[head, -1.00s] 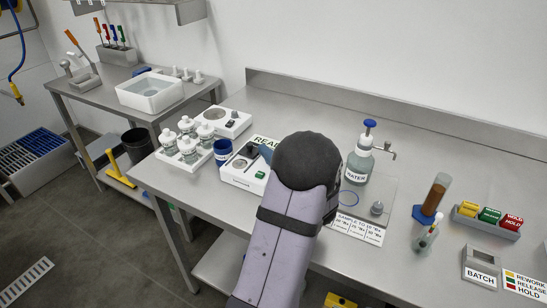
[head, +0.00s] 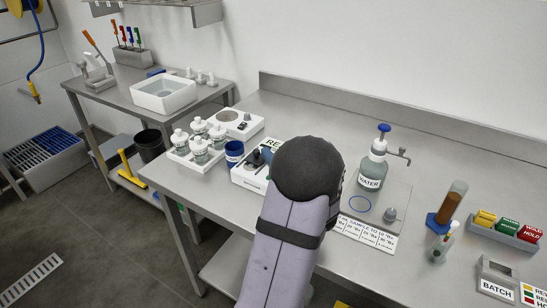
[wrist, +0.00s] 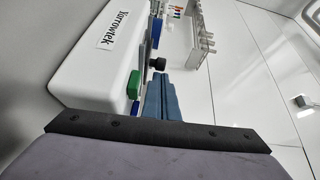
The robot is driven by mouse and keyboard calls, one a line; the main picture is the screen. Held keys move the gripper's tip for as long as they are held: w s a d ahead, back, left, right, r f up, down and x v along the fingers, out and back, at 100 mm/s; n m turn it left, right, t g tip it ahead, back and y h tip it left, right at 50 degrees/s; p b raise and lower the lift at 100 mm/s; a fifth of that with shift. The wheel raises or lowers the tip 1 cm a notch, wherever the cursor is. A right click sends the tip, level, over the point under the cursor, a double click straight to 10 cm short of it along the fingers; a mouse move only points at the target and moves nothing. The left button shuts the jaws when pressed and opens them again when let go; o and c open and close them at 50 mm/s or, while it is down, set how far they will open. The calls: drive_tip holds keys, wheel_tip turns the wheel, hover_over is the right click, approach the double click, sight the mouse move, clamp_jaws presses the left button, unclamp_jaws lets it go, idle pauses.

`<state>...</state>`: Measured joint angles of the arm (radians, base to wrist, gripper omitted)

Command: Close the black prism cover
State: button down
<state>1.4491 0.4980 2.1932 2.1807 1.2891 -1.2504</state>
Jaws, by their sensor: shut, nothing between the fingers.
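The white instrument (head: 243,177) stands on the steel bench, partly hidden behind my arm. A small dark part, apparently the black prism cover (head: 255,158), shows on its top; its angle is too small to tell. In the wrist view the white instrument body (wrist: 95,60), marked Yarrowtek, has a green button (wrist: 133,84), and a black knob-like part (wrist: 157,63) sits just beyond the fingertips. My gripper (wrist: 159,80) has blue-grey fingers, shut and empty, beside the instrument.
To the right stand a water bottle (head: 372,172) and a label card (head: 366,232). The bench behind is clear.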

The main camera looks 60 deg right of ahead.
sight(254, 153)
drive_tip(key=shift+a+b, duration=0.8)
drive_tip(key=shift+a, duration=0.95)
drive_tip(key=shift+b+v, duration=1.15)
drive_tip(key=shift+v, duration=3.9)
drive_tip(key=shift+d, duration=0.1)
